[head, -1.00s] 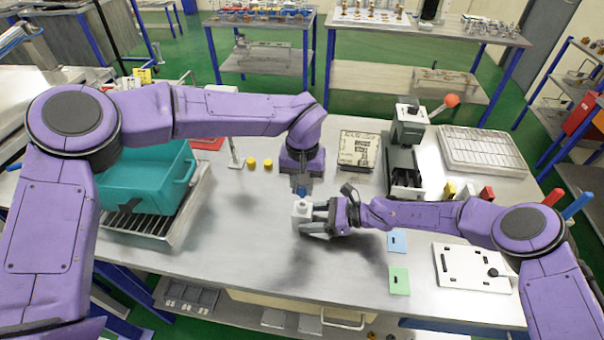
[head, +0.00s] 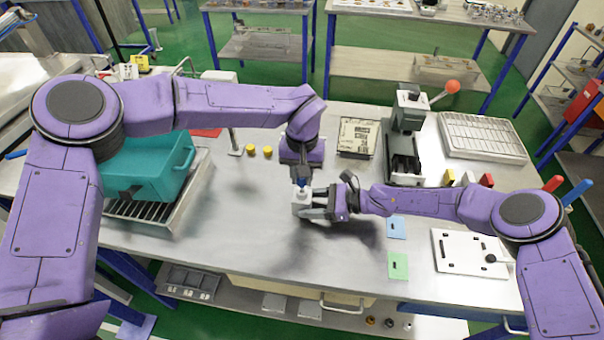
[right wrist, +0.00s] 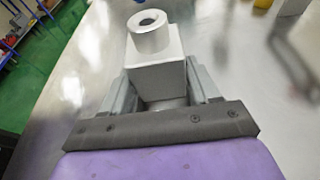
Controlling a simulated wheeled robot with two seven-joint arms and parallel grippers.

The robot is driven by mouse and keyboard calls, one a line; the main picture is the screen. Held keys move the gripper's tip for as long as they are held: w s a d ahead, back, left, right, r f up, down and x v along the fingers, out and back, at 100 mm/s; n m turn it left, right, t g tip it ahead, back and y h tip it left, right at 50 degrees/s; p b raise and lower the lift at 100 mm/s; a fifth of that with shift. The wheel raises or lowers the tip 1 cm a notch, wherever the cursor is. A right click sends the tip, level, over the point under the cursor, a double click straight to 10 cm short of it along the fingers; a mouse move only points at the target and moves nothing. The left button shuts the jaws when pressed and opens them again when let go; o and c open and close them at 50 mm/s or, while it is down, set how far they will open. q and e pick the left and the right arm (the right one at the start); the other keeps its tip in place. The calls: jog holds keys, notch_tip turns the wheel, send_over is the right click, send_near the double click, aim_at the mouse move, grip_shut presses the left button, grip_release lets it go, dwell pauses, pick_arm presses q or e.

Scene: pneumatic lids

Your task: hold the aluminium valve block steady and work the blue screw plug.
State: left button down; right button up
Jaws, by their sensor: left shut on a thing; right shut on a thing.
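The aluminium valve block (head: 300,206) is held just above or on the bench near its middle. My right gripper (head: 311,208) comes from the right and is shut on it. In the right wrist view the block (right wrist: 158,76) sits between the two fingers, with a round collar (right wrist: 150,31) on top showing a dark, open hole. My left gripper (head: 301,181) points down over the block and is shut on the blue screw plug (head: 302,184), mostly hidden by the fingers. Neither plug nor left gripper shows in the right wrist view.
A teal crate (head: 150,170) stands on a rack at the left. A grey press (head: 405,130) stands right behind. A blue card (head: 396,229), a green card (head: 398,266) and a white plate (head: 462,274) lie at right.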

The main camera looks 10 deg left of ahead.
pick_arm(q)
jog(key=shift+f, duration=1.35)
dwell(0.5)
jog(key=m, duration=0.4)
jog(key=c, duration=0.8)
grip_release()
jog(key=shift+c, duration=0.9)
jog(key=n, duration=0.6)
jog(key=shift+n, duration=1.1)
